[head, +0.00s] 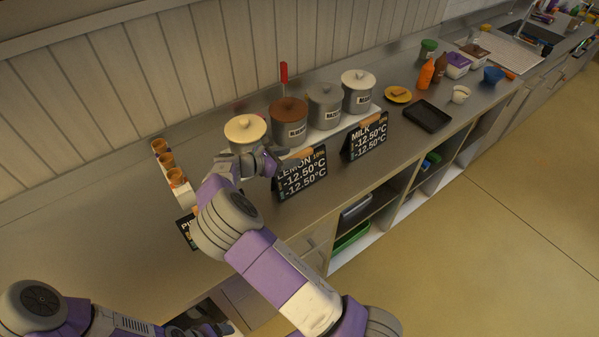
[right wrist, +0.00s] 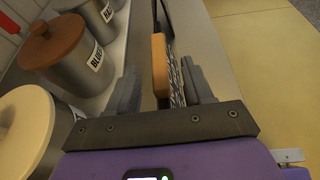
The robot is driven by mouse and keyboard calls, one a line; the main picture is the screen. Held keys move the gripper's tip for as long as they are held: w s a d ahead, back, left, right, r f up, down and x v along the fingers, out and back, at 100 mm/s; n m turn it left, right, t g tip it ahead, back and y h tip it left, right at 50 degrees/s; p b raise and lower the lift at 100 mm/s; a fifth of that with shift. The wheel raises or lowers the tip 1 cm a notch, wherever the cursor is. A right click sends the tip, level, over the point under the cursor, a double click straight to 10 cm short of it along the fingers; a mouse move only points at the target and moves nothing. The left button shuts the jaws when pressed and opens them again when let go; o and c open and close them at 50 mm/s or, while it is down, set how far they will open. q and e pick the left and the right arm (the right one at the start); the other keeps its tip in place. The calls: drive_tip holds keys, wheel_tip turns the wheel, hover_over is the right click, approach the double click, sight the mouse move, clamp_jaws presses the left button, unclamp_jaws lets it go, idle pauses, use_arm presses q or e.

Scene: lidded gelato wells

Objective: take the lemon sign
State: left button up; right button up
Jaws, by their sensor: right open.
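The lemon sign (head: 303,177) is a black board with white lettering and a tan piece on its top edge. It stands on the counter in front of the lidded wells. My right gripper (head: 272,161) is at the sign's upper left end. In the right wrist view the sign (right wrist: 160,65) shows nearly edge-on between the two spread fingers of the right gripper (right wrist: 160,88), with a gap on each side. The right gripper is open. My left arm shows at the lower left; its gripper (head: 205,329) is low at the bottom edge, its jaws unclear.
Several lidded wells stand behind the sign, one with a cream lid (head: 245,128) and one with a brown lid (head: 289,107). The milk sign (head: 367,138) is to the right. A pistachio-side sign (head: 187,230) is partly hidden by my arm. A black tray (head: 427,115) lies farther right.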

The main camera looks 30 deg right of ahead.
drive_tip(key=shift+x, duration=1.45)
drive_tip(key=shift+w, duration=0.1)
clamp_jaws()
